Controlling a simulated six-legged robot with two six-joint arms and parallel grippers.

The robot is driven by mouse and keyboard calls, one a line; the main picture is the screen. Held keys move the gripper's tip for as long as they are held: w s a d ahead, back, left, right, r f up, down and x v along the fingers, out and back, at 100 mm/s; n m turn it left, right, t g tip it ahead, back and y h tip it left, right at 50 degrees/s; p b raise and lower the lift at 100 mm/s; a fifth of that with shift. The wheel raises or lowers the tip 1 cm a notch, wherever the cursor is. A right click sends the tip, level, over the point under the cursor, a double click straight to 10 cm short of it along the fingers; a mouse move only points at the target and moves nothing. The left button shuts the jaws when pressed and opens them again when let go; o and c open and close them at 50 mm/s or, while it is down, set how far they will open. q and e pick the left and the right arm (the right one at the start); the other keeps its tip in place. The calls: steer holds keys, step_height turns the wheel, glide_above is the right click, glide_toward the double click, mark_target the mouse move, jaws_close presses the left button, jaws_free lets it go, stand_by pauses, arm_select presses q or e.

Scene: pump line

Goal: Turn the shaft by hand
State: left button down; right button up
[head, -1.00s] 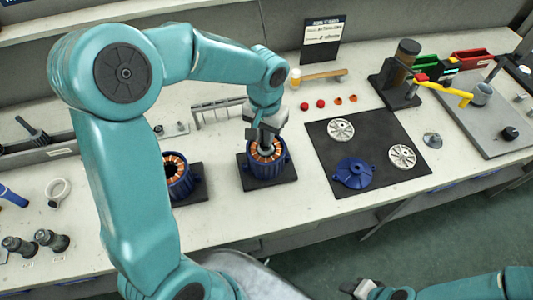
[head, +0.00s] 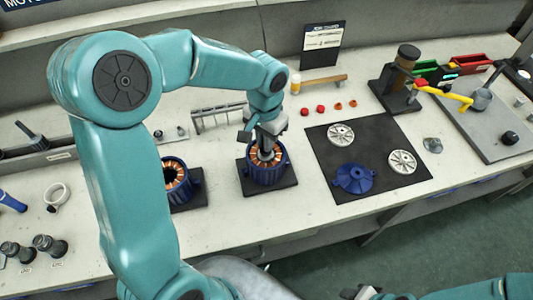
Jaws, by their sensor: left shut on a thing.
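My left gripper (head: 266,138) is shut on the top of a grey metal shaft (head: 266,154). The shaft stands upright in the middle of a blue motor housing (head: 265,178) with copper windings. The housing sits on a dark square base (head: 287,184). The gripper hides much of the shaft's upper end. My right gripper (head: 364,293) shows at the bottom edge, away from the bench; its fingers are too small and cut off to judge.
A second blue housing (head: 184,189) stands to the left, partly behind my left arm. A black mat (head: 345,188) holds a blue end cover (head: 354,178) and two silver discs (head: 403,162). A grey rack (head: 217,114) stands behind. A press (head: 402,85) stands at the back right.

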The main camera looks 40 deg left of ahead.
arm_select(q)
steer(key=m+p, duration=0.1)
steer(key=m, duration=0.4)
steer(key=shift+r+m+p, duration=0.2)
steer(key=shift+m+p, duration=0.1)
steer(key=shift+p, duration=0.05)
steer(key=c, duration=1.1)
jaws_free()
steer(key=shift+f, duration=0.15)
steer(key=shift+f+b, duration=0.1)
steer(key=shift+b, duration=0.2)
steer(key=shift+c, duration=0.5)
step_height(320, 180, up, 6)
steer(key=p, duration=0.4)
steer(key=shift+p, duration=0.4)
steer(key=shift+s, duration=0.15)
